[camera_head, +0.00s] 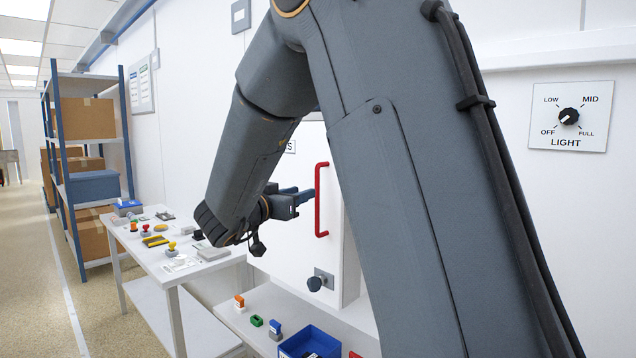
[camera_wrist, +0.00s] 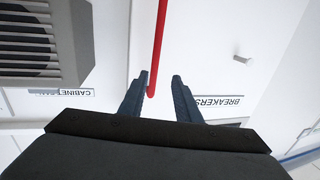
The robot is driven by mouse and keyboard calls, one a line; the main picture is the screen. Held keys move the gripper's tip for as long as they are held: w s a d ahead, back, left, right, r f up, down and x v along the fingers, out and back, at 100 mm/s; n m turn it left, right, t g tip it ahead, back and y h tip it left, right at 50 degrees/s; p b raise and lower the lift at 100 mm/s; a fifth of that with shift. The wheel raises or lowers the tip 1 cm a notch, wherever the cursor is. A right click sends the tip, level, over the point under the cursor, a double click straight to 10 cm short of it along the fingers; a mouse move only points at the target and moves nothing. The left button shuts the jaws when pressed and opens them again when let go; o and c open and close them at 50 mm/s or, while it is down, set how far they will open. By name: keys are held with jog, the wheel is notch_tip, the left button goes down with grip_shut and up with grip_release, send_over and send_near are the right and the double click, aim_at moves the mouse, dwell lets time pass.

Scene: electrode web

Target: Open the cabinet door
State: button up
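The white cabinet door (camera_head: 283,245) is in the middle of the head view, flat against the cabinet front and looking shut. Its vertical red handle (camera_head: 321,200) is near its right side, and a dark knob latch (camera_head: 320,281) is at its lower right. My gripper (camera_head: 308,194) points at the handle from the left. In the wrist view my gripper (camera_wrist: 160,75) is open, and the red handle (camera_wrist: 159,40) lines up between its fingertips, closer to the left finger. I cannot tell whether the finger touches it. My arm hides part of the cabinet.
A white table (camera_head: 160,257) with stamps stands left of the cabinet. A blue bin (camera_head: 310,343) and small stamps sit on a surface below the door. A light dial (camera_head: 568,116) is on the right wall. The wrist view shows a grey vent (camera_wrist: 40,45) and a BREAKERS label (camera_wrist: 218,101).

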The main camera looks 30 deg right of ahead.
aim_at(316, 187)
jog(key=shift+m+g+h, duration=0.3)
jog(key=shift+g, duration=0.1)
jog(key=x, duration=0.2)
jog(key=p+x, duration=0.1)
jog(key=x, duration=0.2)
jog(key=p+x, duration=0.1)
jog(key=x, duration=0.1)
jog(key=shift+s+d+r, duration=0.1)
jog(key=shift+d+r, duration=0.2)
jog(key=shift+d, duration=0.25)
grip_shut()
